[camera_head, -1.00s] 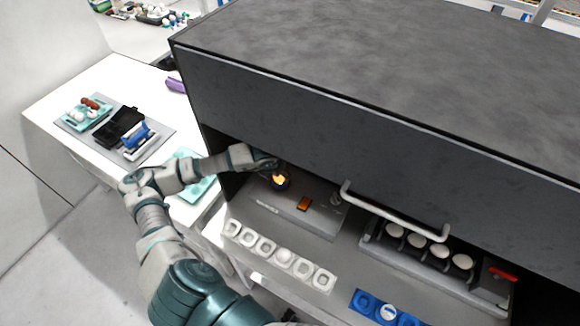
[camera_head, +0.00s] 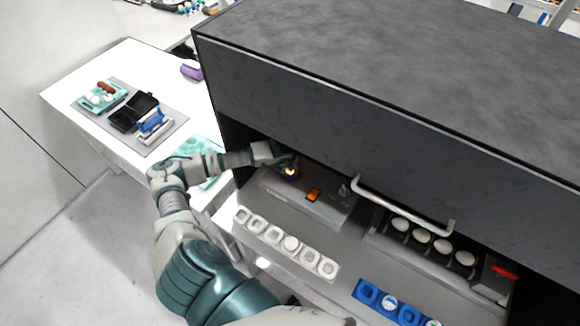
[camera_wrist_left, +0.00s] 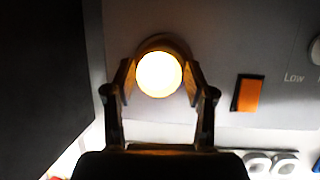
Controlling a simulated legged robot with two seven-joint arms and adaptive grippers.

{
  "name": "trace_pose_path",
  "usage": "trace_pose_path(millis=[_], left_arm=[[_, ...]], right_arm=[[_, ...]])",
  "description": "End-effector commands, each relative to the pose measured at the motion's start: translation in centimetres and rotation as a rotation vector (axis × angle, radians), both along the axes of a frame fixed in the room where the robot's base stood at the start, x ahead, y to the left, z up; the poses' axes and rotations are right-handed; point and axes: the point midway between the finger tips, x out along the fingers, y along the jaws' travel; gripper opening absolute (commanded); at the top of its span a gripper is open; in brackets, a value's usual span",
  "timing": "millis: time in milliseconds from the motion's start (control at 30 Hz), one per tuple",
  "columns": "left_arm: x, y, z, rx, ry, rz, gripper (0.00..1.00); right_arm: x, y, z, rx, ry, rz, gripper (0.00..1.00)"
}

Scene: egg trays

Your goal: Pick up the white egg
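A glowing egg (camera_wrist_left: 159,75) sits at a round lamp on the grey box, lit bright white-yellow, so its own colour is washed out. It shows as a small glow in the head view (camera_head: 290,171). My left gripper (camera_wrist_left: 160,84) has one finger on each side of this egg, very close to it. I cannot tell whether the fingers touch it. In the head view the left gripper (camera_head: 280,158) reaches under the dark hood, partly hiding the lamp. The right gripper is out of view.
An orange switch (camera_head: 313,195) is on the grey box (camera_head: 335,211). In front lie a white tray (camera_head: 274,235) and a blue tray (camera_head: 409,315), each holding an egg. Several white eggs (camera_head: 423,236) rest in a rack at right. The hood's handle (camera_head: 405,206) juts out above.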

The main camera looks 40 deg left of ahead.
Motion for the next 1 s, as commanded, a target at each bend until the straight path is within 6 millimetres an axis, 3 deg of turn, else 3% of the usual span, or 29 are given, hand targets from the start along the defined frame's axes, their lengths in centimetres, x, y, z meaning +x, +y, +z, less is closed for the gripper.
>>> trace_pose_path(millis=[67,467,800,1000], left_arm=[[0.0,0.0,0.0,0.000,0.000,0.001,0.35],[0.0,0.0,0.1,0.000,0.000,0.001,0.35],[0.1,0.0,3.4,0.001,-0.005,0.000,0.35],[-3.2,-2.8,3.7,0.001,0.000,-0.006,0.35]], right_arm=[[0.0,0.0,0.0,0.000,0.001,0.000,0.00],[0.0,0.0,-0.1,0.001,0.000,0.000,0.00],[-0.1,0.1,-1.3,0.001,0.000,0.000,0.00],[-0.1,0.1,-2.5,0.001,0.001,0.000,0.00]])
